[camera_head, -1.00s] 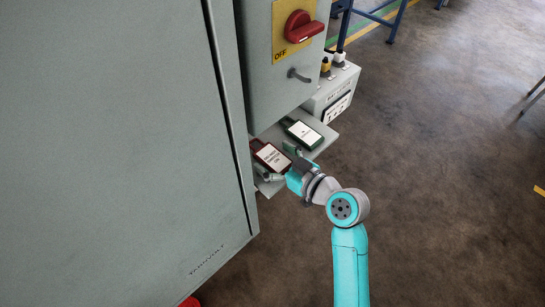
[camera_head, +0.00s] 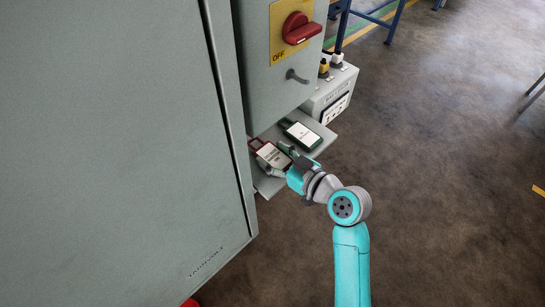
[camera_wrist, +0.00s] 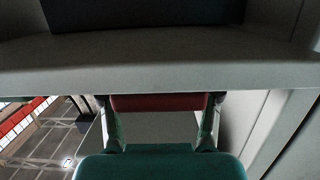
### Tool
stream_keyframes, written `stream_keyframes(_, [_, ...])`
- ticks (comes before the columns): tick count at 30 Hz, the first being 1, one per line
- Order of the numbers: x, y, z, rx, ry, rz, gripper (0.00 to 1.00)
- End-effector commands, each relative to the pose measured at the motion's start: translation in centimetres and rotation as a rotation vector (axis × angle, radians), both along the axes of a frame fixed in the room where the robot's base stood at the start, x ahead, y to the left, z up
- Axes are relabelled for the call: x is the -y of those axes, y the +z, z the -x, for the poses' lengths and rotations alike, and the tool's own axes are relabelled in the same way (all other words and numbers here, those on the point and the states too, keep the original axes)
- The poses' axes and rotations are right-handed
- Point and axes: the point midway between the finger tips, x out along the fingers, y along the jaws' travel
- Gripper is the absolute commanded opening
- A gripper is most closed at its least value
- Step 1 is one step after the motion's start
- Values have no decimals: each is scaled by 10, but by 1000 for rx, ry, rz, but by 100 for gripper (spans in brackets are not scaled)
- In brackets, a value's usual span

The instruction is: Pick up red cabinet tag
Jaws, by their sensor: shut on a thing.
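The red cabinet tag (camera_head: 267,150), a dark red frame with a white label, is at the left of a small grey shelf (camera_head: 265,186) on the cabinet. My gripper (camera_head: 282,161) reaches it from the lower right and is shut on its edge. In the wrist view, the red edge of the tag (camera_wrist: 160,102) lies between my two fingertips (camera_wrist: 160,113), with a finger against each end. Whether the tag still touches the shelf is hard to tell. My gripper covers its near corner in the head view.
A green tag (camera_head: 302,135) with a white label lies right of the red one on the shelf. A large cabinet door (camera_head: 120,150) stands close on the left. A red rotary switch (camera_head: 299,28) and a metal handle (camera_head: 297,76) are above.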

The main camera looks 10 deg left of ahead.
Motion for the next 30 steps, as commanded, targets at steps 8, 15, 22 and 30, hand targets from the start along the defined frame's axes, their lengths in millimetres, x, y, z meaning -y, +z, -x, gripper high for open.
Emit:
stream_keyframes(8, [0,46,0,6,1,-1,27])
stream_keyframes(15, [29,62,-13,0,-5,-1,27])
stream_keyframes(22, [83,62,-37,0,-7,-1,27])
stream_keyframes(30, [144,61,-64,-1,-3,-1,27])
